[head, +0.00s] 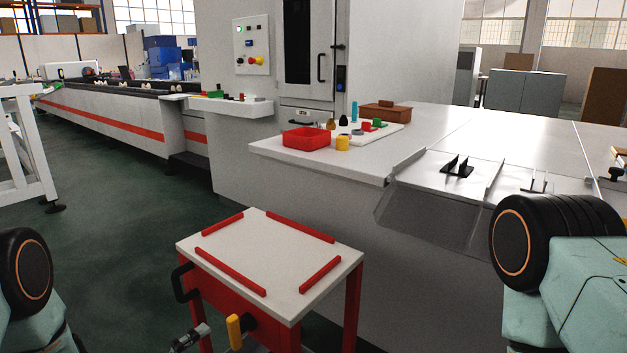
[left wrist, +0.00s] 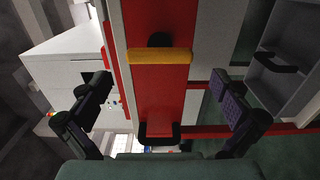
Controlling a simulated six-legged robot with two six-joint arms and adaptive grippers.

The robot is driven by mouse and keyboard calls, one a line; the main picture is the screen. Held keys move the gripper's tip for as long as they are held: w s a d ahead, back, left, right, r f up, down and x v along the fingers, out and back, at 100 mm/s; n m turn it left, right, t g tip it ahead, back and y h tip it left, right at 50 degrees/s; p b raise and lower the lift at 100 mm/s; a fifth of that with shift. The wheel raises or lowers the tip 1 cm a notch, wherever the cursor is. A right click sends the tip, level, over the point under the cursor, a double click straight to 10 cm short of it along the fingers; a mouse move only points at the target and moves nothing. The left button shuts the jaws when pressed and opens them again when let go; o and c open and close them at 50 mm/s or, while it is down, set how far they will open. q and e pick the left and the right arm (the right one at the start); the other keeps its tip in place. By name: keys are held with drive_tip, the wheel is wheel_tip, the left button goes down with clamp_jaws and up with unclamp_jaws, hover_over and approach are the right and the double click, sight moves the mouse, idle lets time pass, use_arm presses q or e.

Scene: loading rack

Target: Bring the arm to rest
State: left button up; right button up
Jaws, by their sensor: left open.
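My left gripper (left wrist: 161,88) is open in the left wrist view, its two dark fingers spread wide with nothing between them touching. A yellow handle (left wrist: 159,56) on a red panel (left wrist: 158,88) shows beyond the fingers, apart from them. In the head view, the yellow handle (head: 234,332) stands at the front of the white-topped red cart (head: 237,249). A grey and dark tip, seemingly of my left gripper (head: 190,339), shows just left of it at the bottom edge. The rest of that arm is mostly out of frame. My right gripper is not in view.
The cart top has red edge strips and is empty. Behind it, a white counter (head: 270,148) holds a red tray (head: 306,138), a yellow cylinder (head: 342,143) and a brown box (head: 385,112). The green floor (head: 110,260) left of the cart is clear.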

sight(231, 336)
use_arm(q)
drive_tip(key=v, duration=0.5)
drive_tip(key=x, duration=1.1)
drive_tip(key=shift+w+d, duration=0.2)
drive_tip(key=m, duration=0.3)
drive_tip(key=shift+s+a, duration=0.1)
drive_tip(key=m+p, duration=0.1)
drive_tip(key=m, duration=0.5)
drive_tip(key=shift+m, duration=0.3)
drive_tip(key=m, duration=0.4)
drive_tip(key=shift+r, duration=0.1)
drive_tip(key=m, duration=0.4)
drive_tip(key=shift+p, duration=0.35)
drive_tip(key=shift+s+a, duration=0.15)
drive_tip(key=shift+s, duration=0.2)
drive_tip(key=shift+s, duration=0.15)
